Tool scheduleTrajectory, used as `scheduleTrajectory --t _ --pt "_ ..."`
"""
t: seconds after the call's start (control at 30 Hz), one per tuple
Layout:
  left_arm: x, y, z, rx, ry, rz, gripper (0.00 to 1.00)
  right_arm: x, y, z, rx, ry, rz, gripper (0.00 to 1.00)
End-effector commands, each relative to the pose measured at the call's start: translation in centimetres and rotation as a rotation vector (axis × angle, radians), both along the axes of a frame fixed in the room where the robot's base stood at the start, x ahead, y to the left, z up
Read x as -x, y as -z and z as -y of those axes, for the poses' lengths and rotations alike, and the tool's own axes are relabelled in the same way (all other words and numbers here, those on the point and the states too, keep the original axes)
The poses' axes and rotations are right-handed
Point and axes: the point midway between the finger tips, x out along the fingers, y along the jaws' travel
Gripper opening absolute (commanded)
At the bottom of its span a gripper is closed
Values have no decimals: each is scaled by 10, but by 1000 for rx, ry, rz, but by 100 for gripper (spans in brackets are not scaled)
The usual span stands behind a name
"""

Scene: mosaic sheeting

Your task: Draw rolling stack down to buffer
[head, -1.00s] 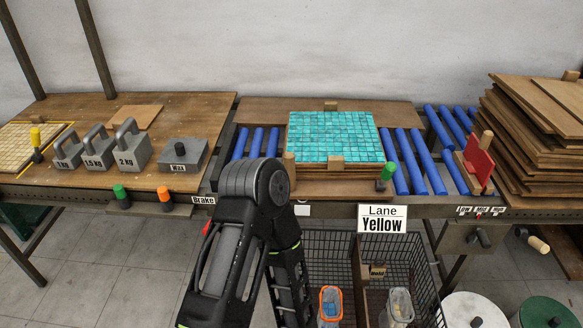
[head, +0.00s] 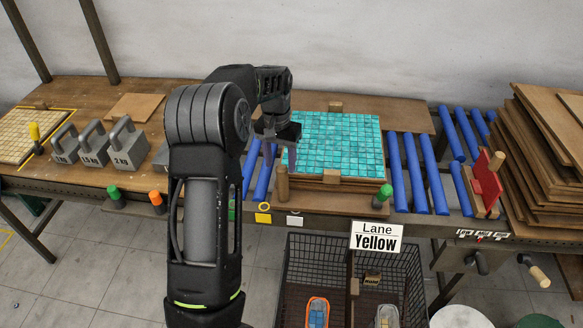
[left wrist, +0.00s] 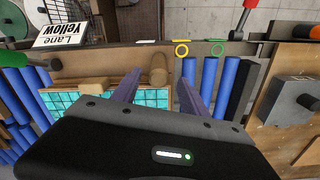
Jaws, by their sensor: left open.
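The stack of turquoise mosaic sheets on boards (head: 335,141) sits on the blue roller conveyor (head: 405,175), between small wooden blocks. It also shows in the left wrist view (left wrist: 151,98). My left gripper (head: 290,150) is open at the stack's near left corner, above the rollers. In the left wrist view my left gripper (left wrist: 157,92) has its two fingers apart, with an upright wooden peg (left wrist: 158,70) showing beyond and between them. The same peg shows in the head view (head: 282,185). Whether a finger touches the stack I cannot tell. My right gripper is out of view.
A red paddle (head: 487,180) with a wooden handle stands on the rollers at the right, beside a tall pile of brown boards (head: 545,150). Grey weights (head: 128,148) stand on the left bench. A wire basket (head: 300,268) stands below the Lane Yellow sign (head: 376,237). Bare rollers lie right of the stack.

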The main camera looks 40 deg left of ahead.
Motion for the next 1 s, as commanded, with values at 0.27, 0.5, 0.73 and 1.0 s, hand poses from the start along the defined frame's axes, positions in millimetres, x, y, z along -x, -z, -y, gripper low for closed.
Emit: scheduleTrajectory --t 0.27,0.5,0.73,1.0 --pt "0 0 0 0 0 -2 52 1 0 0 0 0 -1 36" --pt "0 6 1 2 1 -3 52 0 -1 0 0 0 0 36" --pt "1 34 2 2 1 -6 52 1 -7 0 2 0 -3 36" --pt "0 71 3 2 1 -4 52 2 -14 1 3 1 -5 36"
